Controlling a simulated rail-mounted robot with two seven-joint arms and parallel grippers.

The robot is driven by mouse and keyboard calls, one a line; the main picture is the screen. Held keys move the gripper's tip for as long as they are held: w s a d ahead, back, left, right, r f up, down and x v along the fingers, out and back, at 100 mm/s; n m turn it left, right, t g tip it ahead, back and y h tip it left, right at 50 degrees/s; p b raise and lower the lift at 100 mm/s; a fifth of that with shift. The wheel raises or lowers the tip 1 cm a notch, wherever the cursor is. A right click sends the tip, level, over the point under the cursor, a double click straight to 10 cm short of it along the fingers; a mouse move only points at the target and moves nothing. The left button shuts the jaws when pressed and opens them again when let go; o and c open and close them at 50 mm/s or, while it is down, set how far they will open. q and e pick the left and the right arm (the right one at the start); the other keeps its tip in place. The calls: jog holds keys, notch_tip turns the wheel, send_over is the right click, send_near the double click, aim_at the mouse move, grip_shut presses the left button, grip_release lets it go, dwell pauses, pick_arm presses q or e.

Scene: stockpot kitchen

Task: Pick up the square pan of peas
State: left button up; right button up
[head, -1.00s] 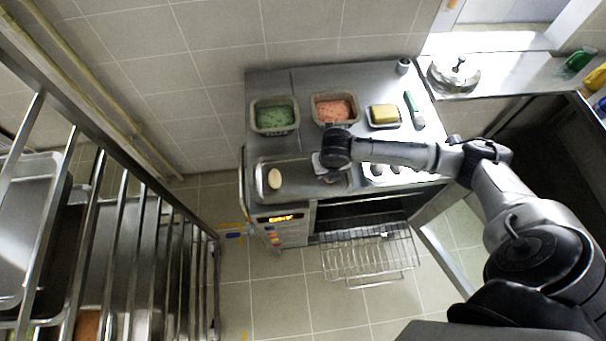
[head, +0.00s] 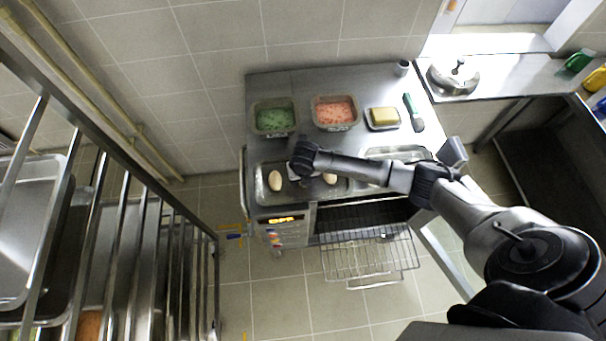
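The square pan of peas (head: 275,118) is a light, roughly square pan with green contents. It stands on the left of the steel counter, near the wall. My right arm comes in from the right, and its dark gripper end (head: 304,165) is over the front tray, in front of the pan of peas and apart from it. The wrist hides the fingers, so I cannot see whether they are open or hold anything. My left gripper is not in view.
A pan with pink contents (head: 336,113) stands right of the peas. Beside it are a small tray with a yellow block (head: 384,117) and a green-handled tool (head: 412,110). The front tray (head: 262,193) holds egg-like items. An oven rack (head: 368,258) juts out below.

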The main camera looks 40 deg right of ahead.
jog(key=shift+f, duration=0.25)
jog(key=o, duration=1)
jog(key=shift+f+b, duration=0.15)
jog(key=shift+b, duration=0.35)
jog(key=r, duration=0.4)
jog(key=s+r, duration=0.1)
jog(key=r, duration=0.4)
jog(key=a+r, duration=0.1)
jog(key=r, duration=0.4)
jog(key=shift+s, duration=0.4)
